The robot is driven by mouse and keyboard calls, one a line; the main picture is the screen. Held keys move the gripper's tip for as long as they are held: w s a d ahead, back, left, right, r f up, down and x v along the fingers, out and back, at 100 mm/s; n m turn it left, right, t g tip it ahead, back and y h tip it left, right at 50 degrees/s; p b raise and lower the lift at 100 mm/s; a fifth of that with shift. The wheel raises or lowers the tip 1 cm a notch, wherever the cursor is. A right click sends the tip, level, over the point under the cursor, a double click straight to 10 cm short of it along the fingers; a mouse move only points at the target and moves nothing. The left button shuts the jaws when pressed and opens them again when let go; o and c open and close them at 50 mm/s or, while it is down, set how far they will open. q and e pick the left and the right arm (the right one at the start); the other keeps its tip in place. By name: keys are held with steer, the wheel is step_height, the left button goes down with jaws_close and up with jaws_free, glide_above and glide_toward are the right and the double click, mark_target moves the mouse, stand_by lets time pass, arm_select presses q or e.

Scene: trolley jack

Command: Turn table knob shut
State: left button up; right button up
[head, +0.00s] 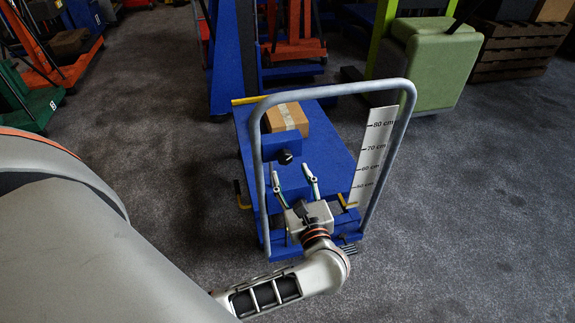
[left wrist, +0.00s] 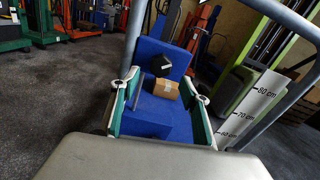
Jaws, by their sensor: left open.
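The black knob (head: 285,157) sits on the front of a small blue control box (head: 270,148) at the left post of the lift table's grey handle frame (head: 335,88). In the left wrist view the knob (left wrist: 161,66) shows against the blue box (left wrist: 152,47), ahead between the fingertips. My left gripper (head: 293,178) is open and empty. In the head view its fingertips lie just below the knob, with a visible gap. The blue table top (head: 329,146) lies behind the frame. My right gripper is not in view.
A taped cardboard box (head: 286,119) rests on the table top. A white height scale (head: 373,155) stands at the right post. A green cushioned unit (head: 434,62) and a wooden crate (head: 517,48) stand behind right.

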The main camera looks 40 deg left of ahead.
mark_target(286, 162)
arm_select(q)
steer(key=shift+x, duration=2.3)
